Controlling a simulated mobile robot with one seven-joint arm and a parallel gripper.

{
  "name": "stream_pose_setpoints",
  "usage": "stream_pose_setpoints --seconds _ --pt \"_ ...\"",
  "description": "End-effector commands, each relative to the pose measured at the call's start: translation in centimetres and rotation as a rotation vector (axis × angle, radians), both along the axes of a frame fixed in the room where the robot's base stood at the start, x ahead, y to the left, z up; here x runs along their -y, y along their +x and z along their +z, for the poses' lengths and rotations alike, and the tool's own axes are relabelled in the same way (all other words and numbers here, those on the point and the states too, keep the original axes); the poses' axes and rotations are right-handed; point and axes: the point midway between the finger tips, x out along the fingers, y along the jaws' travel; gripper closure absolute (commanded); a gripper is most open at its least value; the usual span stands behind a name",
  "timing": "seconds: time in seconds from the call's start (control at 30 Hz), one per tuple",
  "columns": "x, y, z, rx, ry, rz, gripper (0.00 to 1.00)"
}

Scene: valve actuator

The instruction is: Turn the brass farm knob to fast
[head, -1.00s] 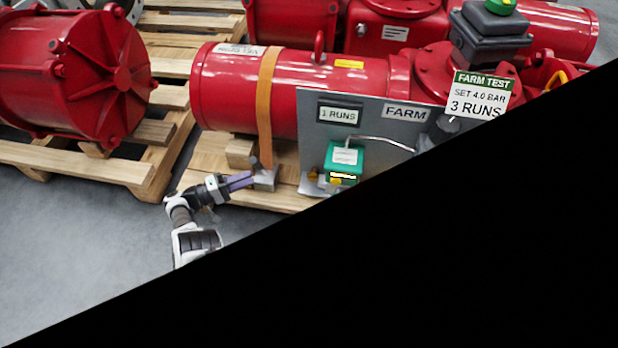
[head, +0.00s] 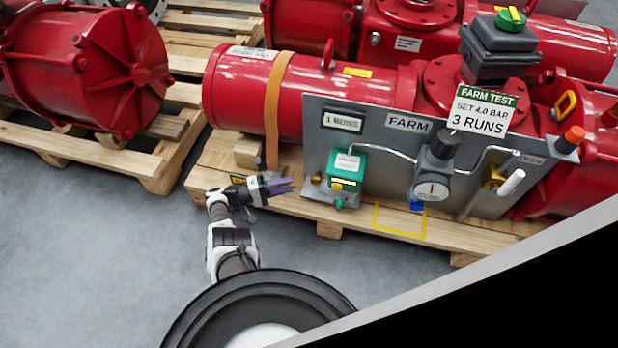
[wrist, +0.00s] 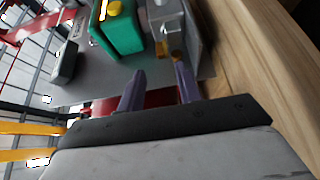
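The grey FARM panel (head: 388,150) stands on a pallet in front of a red actuator. A teal box (head: 347,166) is mounted on its left part, with a small brass fitting (head: 317,178) at the box's lower left, which looks like the knob. Its fast marking cannot be read. In the wrist view the teal box (wrist: 120,28) is at the top, with brass parts (wrist: 161,48) just beyond the fingers. My gripper (head: 286,186) is left of the box, its purple fingers pointing right. In the wrist view my gripper (wrist: 160,80) is open and empty, apart from the brass.
A gauge (head: 432,190) and a white-handled valve (head: 510,183) are on the panel's right. A FARM TEST sign (head: 482,110) reads set 4.0 bar, 3 runs. An orange strap (head: 273,110) hangs behind my gripper. The pallet (head: 330,228) lies below; open floor is at left.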

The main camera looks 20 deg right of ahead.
Motion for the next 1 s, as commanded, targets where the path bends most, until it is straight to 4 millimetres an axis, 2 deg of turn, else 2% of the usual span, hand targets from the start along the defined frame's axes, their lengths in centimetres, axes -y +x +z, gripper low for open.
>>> stream_pose_setpoints --seconds 0.1,0.33,0.53,0.8,1.0 --pt "2.8 -0.4 0.2 0.000 -0.001 -0.003 0.65" --pt "6.5 -0.6 0.0 0.001 0.000 -0.002 0.65" --pt "7.8 -0.7 0.0 0.000 0.000 0.000 0.65" --pt "7.9 -0.7 0.0 0.000 0.000 0.001 0.65" --pt "7.8 -0.7 0.0 0.001 0.000 0.001 0.90"
